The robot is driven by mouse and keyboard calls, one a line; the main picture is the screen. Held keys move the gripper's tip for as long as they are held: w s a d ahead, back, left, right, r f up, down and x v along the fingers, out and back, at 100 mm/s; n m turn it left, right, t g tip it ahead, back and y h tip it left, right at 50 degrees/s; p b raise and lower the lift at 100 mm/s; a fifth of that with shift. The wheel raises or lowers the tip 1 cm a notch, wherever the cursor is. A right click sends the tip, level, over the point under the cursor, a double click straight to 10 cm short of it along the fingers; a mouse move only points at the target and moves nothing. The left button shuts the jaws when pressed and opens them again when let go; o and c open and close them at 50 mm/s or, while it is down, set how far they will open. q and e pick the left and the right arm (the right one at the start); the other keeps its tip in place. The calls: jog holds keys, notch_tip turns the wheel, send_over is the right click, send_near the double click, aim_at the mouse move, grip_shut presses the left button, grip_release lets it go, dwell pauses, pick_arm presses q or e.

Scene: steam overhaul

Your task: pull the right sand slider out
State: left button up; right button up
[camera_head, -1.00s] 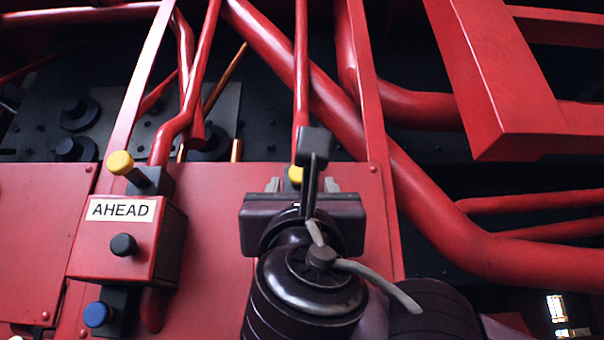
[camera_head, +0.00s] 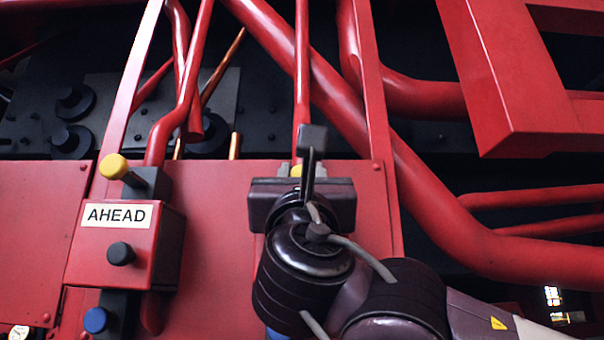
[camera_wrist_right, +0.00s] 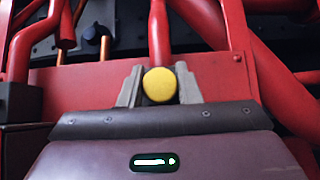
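A round yellow knob (camera_wrist_right: 159,85), which appears to be the right sand slider's, faces me in the right wrist view. In the head view only a bit of this knob (camera_head: 296,171) shows behind my right gripper (camera_head: 310,169). In the wrist view the fingers of that gripper (camera_wrist_right: 160,84) stand apart, one on each side of the knob. The gaps between fingers and knob are very small, and I cannot tell whether they touch. The rod behind the knob is hidden. No label for the slider shows. My left gripper is not in view.
Left is a red box with an AHEAD label (camera_head: 117,216), with a yellow knob (camera_head: 113,167) above, a black knob (camera_head: 121,253) on its front and a blue knob (camera_head: 96,320) below. A thick red pipe (camera_head: 440,215) and a red beam (camera_head: 510,80) lie right.

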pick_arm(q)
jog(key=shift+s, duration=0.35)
pick_arm(e)
jog(key=shift+s, duration=0.1)
grip_shut()
jog(key=shift+s+f+b, duration=0.15)
jog(key=shift+s+b, duration=0.1)
jog(key=shift+b, duration=0.15)
jog(key=s+b, duration=0.2)
jog(key=s, duration=0.1)
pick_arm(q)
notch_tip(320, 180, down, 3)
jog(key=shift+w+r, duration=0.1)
pick_arm(e)
jog(key=shift+a, duration=0.1)
jog(key=shift+o, duration=2.1)
grip_release()
jog(key=o, duration=0.4)
jog(key=shift+s+r, duration=0.2)
jog(key=shift+s, duration=0.15)
jog(key=shift+c, duration=0.2)
jog(key=shift+w+f, duration=0.1)
